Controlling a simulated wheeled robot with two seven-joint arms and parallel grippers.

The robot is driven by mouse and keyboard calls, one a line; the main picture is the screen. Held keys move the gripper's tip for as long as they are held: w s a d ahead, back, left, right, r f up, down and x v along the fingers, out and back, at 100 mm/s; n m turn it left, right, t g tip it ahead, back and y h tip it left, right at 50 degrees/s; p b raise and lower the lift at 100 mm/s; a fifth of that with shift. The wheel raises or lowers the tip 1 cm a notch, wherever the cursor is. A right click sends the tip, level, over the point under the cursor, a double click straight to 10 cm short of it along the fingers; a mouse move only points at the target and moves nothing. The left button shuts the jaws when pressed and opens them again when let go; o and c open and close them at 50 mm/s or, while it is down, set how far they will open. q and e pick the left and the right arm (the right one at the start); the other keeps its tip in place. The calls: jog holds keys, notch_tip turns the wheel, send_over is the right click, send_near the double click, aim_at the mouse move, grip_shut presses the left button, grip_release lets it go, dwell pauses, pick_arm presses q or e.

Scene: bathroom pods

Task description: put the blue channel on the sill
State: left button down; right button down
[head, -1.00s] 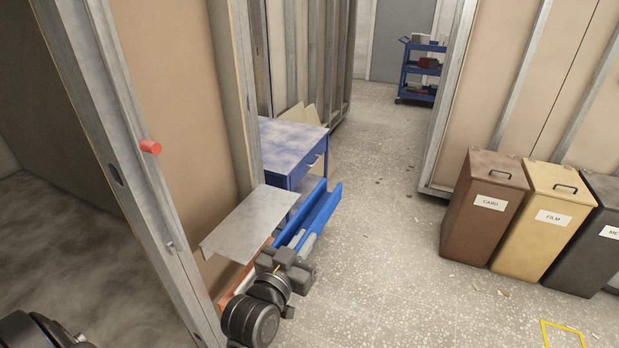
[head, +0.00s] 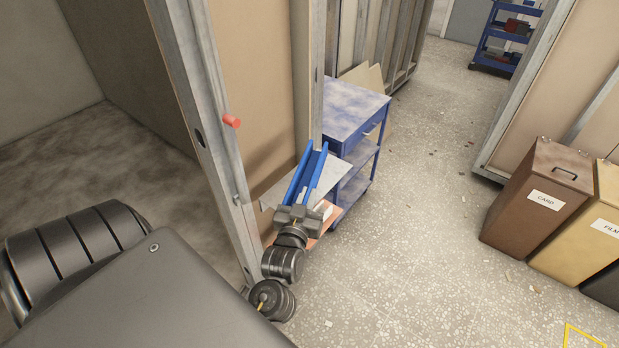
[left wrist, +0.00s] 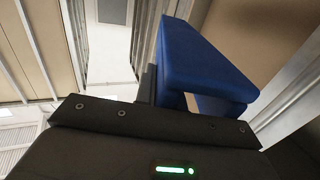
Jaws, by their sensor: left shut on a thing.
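The blue channel (head: 298,176) is a long, open-topped trough. My left gripper (head: 299,212) is shut on its near end, and the channel points away from me, slightly tilted in the picture. It also shows large in the left wrist view (left wrist: 200,58), between the fingers. A flat grey metal ledge (head: 334,183), which looks like the sill, juts from the wall panel. The channel crosses in front of this ledge in the head view and hides its middle. I cannot tell whether they touch. My right gripper is not in view.
A blue trolley (head: 352,112) stands just behind the ledge. An orange-red item (head: 326,216) shows below the ledge. A red cylinder (head: 231,121) sticks out of the metal stud (head: 197,95) on the left.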

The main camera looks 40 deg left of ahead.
pick_arm(q)
jog(key=w+a+f+b, duration=0.1)
jog(key=w+b, duration=0.1)
jog(key=w+a+f+b, duration=0.3)
jog(key=w+a+b, duration=0.1)
jog(key=b, duration=0.1)
jog(key=shift+w+f, duration=0.35)
jog(key=w+a+f+b, duration=0.1)
jog(key=f+b, duration=0.1)
jog(key=w+a+f+b, duration=0.1)
jog(key=w+f+b, duration=0.1)
jog(key=b, duration=0.1)
jog(key=shift+a+b, duration=0.1)
jog(key=shift+b, duration=0.2)
jog(key=shift+w+a+f, duration=0.1)
jog(key=shift+w+a, duration=0.1)
jog(key=shift+w, duration=0.1)
jog(key=shift+b, duration=0.3)
jog(key=f+b, duration=0.2)
jog(key=b, duration=0.1)
jog(key=f+b, duration=0.1)
jog(key=shift+w+a+f+b, duration=0.25)
jog(key=shift+w+f+b, duration=0.1)
jog(key=shift+f, duration=0.3)
jog(key=c, duration=1.8)
grip_release()
jog(key=o, duration=0.3)
